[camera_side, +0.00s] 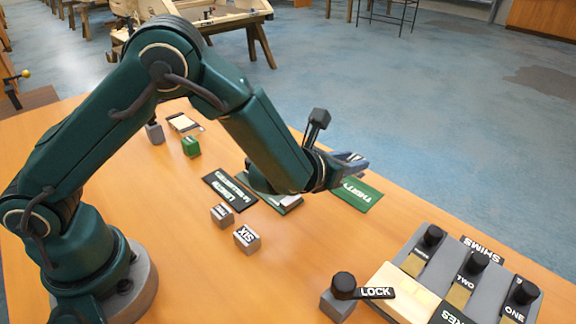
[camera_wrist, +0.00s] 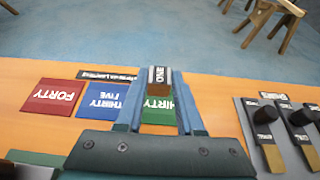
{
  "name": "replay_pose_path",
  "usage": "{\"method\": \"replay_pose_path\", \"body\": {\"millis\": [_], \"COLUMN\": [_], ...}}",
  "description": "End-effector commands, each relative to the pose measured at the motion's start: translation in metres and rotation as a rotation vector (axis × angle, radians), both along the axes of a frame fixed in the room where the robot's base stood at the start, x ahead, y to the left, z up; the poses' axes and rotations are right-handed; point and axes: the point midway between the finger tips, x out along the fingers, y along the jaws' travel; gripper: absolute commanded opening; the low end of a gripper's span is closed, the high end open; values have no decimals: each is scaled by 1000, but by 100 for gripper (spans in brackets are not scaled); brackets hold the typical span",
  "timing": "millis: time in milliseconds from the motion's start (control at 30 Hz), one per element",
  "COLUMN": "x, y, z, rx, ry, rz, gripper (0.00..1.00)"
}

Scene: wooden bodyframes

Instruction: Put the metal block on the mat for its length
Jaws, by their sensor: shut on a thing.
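My gripper (camera_wrist: 158,76) is shut on a small block (camera_wrist: 158,89) with a brown front face and a label that seems to read ONE upside down. It holds the block above the table, in line with the green THIRTY mat (camera_wrist: 158,115). The blue THIRTY FIVE mat (camera_wrist: 102,99) and the red FORTY mat (camera_wrist: 53,95) lie to the left in the wrist view. In the side view my gripper (camera_side: 350,165) is over the green mat (camera_side: 358,194); the held block is hard to make out there. My arm hides part of the other mats.
Grey blocks, one labelled SIX (camera_side: 247,238) and another (camera_side: 222,215), stand near a black sign (camera_side: 229,188). A green block (camera_side: 191,146) stands farther back. The shims rack (camera_side: 452,262) with black knobs and a LOCK lever (camera_side: 363,292) occupy the right front.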

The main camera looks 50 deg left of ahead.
Motion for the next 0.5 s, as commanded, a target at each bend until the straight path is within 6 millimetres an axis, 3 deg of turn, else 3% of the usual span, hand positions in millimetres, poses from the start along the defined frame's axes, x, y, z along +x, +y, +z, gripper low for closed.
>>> {"method": "replay_pose_path", "body": {"millis": [267,500], "x": [3,3], "y": [-14,-14], "z": [-14,-44], "rx": [1,1], "ry": [2,2], "rz": [1,1], "gripper": [0,0]}}
